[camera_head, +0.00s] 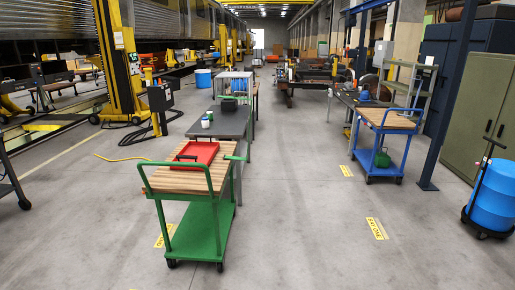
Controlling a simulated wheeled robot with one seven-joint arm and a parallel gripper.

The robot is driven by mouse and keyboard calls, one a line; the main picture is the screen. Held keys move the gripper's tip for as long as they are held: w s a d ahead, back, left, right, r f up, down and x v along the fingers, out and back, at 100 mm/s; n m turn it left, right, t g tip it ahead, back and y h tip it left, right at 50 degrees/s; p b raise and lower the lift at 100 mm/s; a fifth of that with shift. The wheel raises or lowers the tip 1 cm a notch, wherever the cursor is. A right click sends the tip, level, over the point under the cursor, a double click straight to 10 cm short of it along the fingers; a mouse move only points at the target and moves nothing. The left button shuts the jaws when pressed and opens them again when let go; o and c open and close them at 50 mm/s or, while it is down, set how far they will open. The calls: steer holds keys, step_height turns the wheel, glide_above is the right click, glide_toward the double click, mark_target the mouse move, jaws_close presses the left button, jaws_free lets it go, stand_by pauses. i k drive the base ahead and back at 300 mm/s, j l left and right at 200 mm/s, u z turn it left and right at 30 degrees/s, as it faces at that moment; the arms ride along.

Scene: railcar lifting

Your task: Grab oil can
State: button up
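A small white and blue bottle (205,122) stands on the dark workbench (232,127) left of centre. I cannot make out its kind. A red tray (197,153) lies on the wooden top of the green cart (197,227) in the foreground. My gripper is not in view.
A blue drum on a wheeled carrier (491,200) stands at the right edge, by an olive cabinet (482,105). A yellow lifting column (117,60) stands at left. The floor between the two carts is clear.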

mark_target(205, 123)
steer(key=i, duration=1.4)
steer(key=i+j+z, duration=0.15)
steer(key=i, duration=1.25)
steer(key=i+l, duration=0.1)
steer(key=i, duration=2.35)
steer(key=i+l+u, duration=0.1)
steer(key=i+u, duration=0.25)
steer(key=i, duration=0.7)
steer(key=i+u, duration=0.2)
steer(key=u, duration=0.25)
steer(key=i+l+u, duration=0.1)
steer(key=i+u, duration=0.15)
steer(key=u, duration=0.2)
steer(key=i+l+u, duration=0.15)
steer(key=u, duration=0.3)
steer(key=i+l+u, duration=0.15)
steer(key=u, duration=0.25)
steer(key=i+u, duration=0.15)
steer(key=u, duration=0.3)
steer(key=i+l+u, duration=0.15)
steer(key=u, duration=0.25)
steer(key=i+l+u, duration=0.15)
steer(key=u, duration=0.3)
steer(key=l+u, duration=0.2)
steer(key=u, duration=0.2)
steer(key=i+l+u, duration=0.15)
steer(key=u, duration=0.3)
steer(key=l+u, duration=0.6)
steer(key=i, duration=0.05)
